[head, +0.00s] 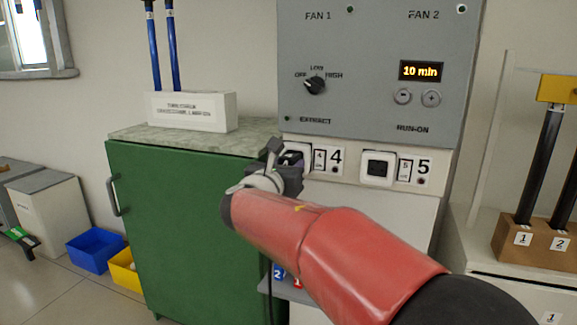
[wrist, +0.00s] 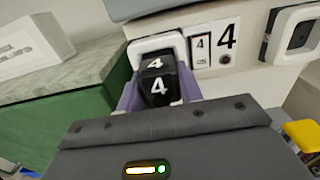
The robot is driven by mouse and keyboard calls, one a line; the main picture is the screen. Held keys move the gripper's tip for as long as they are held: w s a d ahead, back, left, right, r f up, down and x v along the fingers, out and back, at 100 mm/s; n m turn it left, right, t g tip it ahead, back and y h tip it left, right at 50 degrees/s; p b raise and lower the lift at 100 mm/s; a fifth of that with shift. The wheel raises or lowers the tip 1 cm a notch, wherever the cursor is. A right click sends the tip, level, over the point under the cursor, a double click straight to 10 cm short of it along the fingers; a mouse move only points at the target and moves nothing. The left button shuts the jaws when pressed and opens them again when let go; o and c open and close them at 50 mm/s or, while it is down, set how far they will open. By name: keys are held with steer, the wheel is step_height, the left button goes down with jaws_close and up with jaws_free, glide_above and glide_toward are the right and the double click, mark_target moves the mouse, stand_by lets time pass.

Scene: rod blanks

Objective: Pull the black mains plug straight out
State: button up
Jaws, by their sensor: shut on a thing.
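The black mains plug (wrist: 158,82), marked 4, is at the socket (wrist: 150,45) labelled 4 on the panel's lower strip. My gripper (wrist: 155,100) is shut on the plug, with a purple-grey finger on each side. The plug sits at the socket's white frame; I cannot tell how deep its pins are. In the head view my gripper (head: 290,168) is at socket 4, and my arm hides most of the plug. A dark cable (head: 269,290) hangs below.
Socket 5 (head: 378,168) is to the right, beside its switch. The grey fan panel (head: 375,70) is above. A green cabinet (head: 190,230) with a white box (head: 190,110) on top stands close at the left. Blue (head: 95,248) and yellow bins lie on the floor.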

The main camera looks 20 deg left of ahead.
steer(key=shift+s+a, duration=0.1)
steer(key=shift+s, duration=0.3)
steer(key=shift+s+a+b, duration=0.1)
steer(key=shift+s+b, duration=0.35)
steer(key=shift+s, duration=1.45)
steer(key=shift+s+a+b, duration=0.15)
steer(key=shift+s+b, duration=0.05)
steer(key=shift+s, duration=1.3)
steer(key=shift+s+a+b, duration=0.1)
steer(key=shift+s+b, duration=0.1)
steer(key=shift+s, duration=1.25)
